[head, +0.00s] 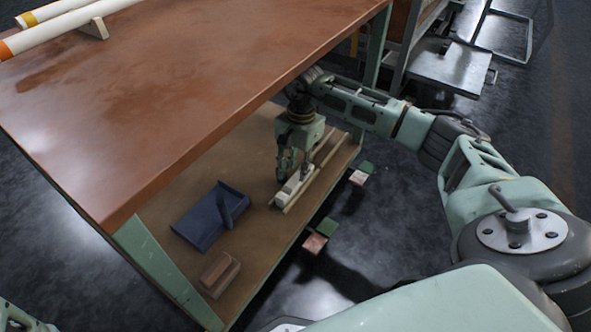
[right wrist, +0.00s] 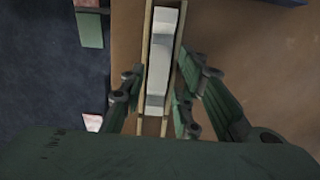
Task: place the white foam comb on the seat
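The white foam comb (head: 294,188) is a pale bar on the lower shelf. It also shows in the right wrist view (right wrist: 159,60), lying lengthwise between two thin wooden rails (right wrist: 145,70) that look like the seat. In the head view one rail (head: 313,181) runs along its outer side. My right gripper (head: 285,172) reaches down beneath the tabletop over the comb. In the right wrist view its fingers (right wrist: 165,72) stand apart on either side of the comb and rails, with visible gaps. Whether the comb is fully down is hard to tell. My left gripper is not seen.
A dark blue tray (head: 196,232) and a brown block (head: 220,273) are on the lower shelf (head: 262,215). The tabletop (head: 170,95) overhangs it and carries white tubes (head: 62,28). Red and green pieces (head: 315,243) lie past the shelf's outer edge. A metal cart (head: 445,70) stands behind.

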